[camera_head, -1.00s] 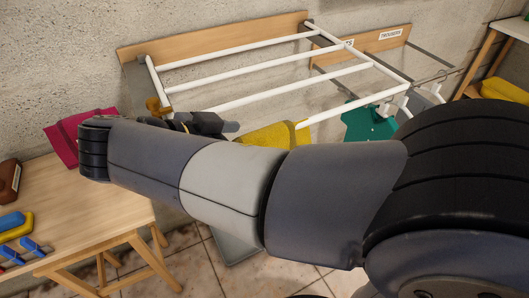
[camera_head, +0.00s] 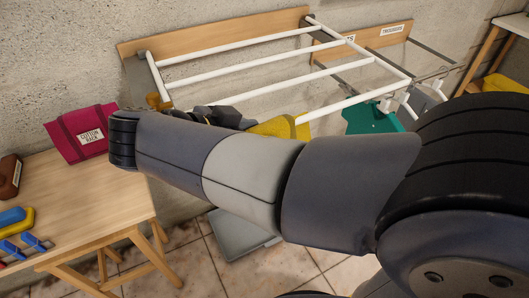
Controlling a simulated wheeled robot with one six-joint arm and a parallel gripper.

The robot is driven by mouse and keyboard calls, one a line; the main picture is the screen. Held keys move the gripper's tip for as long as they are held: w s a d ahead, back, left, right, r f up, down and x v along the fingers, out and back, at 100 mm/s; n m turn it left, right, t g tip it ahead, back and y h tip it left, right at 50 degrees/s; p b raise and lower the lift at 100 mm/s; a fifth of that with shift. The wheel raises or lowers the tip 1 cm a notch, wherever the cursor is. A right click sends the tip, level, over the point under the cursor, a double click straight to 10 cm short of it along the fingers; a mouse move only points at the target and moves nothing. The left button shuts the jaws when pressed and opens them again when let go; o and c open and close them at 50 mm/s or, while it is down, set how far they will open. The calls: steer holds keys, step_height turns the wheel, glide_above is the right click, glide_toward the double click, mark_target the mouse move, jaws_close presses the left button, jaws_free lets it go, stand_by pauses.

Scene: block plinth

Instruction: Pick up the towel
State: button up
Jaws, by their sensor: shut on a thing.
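The yellow towel (camera_head: 285,126) shows as a folded patch just above my arm, by the front bar of the white drying rack (camera_head: 250,98). My gripper (camera_head: 228,115) is at the towel's left, below the rack's bars, and is shut on it. The fingertips are small and dark here, and my forearm hides much of the gripper and the towel's lower part. I cannot tell whether the towel still touches the rack.
A wooden table (camera_head: 100,215) at left holds a magenta labelled bag (camera_head: 82,135) and several small items. A teal cloth (camera_head: 372,118) hangs right of the towel. A small mustard thing (camera_head: 156,102) is at the rack's left end. A grey tray (camera_head: 238,232) lies on the tiled floor.

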jaws_close()
